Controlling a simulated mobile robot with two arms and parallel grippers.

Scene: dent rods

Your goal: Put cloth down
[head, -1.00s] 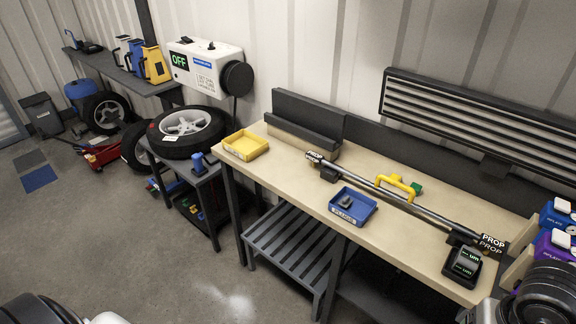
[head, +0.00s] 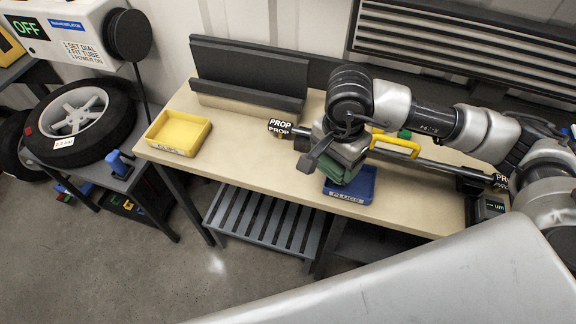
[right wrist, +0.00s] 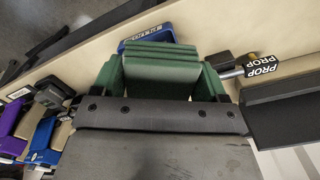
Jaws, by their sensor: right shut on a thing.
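My right gripper (head: 343,166) hangs over the bench (head: 235,150), just above the blue tray (head: 350,189). It is shut on a green folded cloth (head: 345,174). In the right wrist view the cloth (right wrist: 160,72) sits as a thick layered block between the fingers, with the blue tray (right wrist: 148,37) behind it. Whether the cloth touches the tray, I cannot tell. The arm and cloth hide most of the tray's inside. My left gripper is not in view.
A metal rod with a PROP label (head: 280,127) lies along the bench, near a yellow handle (head: 397,147). A yellow tray (head: 178,133) is at the left end. A dark display block (head: 488,208) is at the right. The bench top between the trays is clear.

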